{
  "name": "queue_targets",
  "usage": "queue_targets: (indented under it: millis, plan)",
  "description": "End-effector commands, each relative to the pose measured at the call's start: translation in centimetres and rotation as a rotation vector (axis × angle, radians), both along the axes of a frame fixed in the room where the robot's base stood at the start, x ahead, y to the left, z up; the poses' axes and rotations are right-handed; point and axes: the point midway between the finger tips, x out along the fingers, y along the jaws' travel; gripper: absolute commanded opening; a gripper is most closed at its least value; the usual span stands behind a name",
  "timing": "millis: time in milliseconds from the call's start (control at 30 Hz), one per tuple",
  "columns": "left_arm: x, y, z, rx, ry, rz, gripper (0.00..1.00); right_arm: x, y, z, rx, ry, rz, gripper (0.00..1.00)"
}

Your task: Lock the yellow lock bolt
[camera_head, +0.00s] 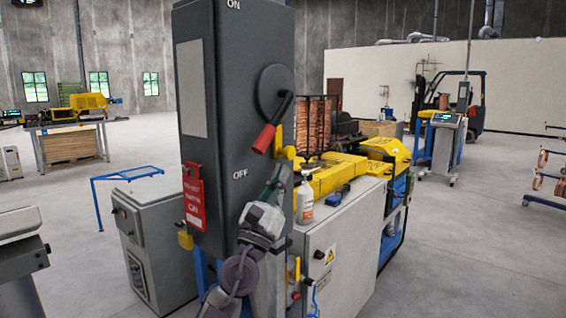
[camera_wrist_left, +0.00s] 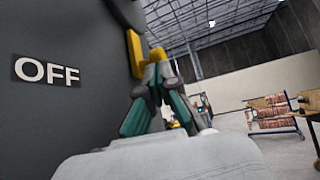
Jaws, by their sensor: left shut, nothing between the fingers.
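A tall dark grey switch box (camera_head: 225,130) stands in front of me, marked ON at the top and OFF lower down. A black rotary handle with a red grip (camera_head: 264,139) points down on its face. The yellow lock bolt (camera_head: 278,138) is at the box's right edge, beside the handle; it also shows in the left wrist view (camera_wrist_left: 135,52). My left gripper (camera_head: 279,168) is shut and empty just below the bolt. In the left wrist view its fingertips (camera_wrist_left: 157,58) are close to the bolt; contact cannot be told. My right gripper is not in view.
A red tag (camera_head: 193,197) hangs at the box's left edge, above a yellow padlock-like piece (camera_head: 186,240). A grey cabinet (camera_head: 155,235) stands on the left.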

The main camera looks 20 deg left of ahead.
Motion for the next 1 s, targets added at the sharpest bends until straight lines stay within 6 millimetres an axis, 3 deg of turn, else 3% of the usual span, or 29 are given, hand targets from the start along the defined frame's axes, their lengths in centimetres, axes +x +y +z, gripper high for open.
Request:
queue_targets:
  millis: [200, 567, 867, 1000]
  plan:
    - [1.2, -0.2, 1.2, -0.001, 0.000, 0.000, 0.00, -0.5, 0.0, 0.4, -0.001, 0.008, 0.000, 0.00]
    - [1.3, -0.2, 1.3, -0.001, 0.000, 0.001, 0.00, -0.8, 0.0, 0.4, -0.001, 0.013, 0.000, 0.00]
    - [1.3, -0.2, 4.4, -0.002, -0.002, 0.000, 0.00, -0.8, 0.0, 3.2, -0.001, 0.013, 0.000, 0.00]
    - [1.3, -0.2, 4.6, -0.001, -0.002, 0.001, 0.00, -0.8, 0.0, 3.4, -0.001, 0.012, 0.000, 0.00]
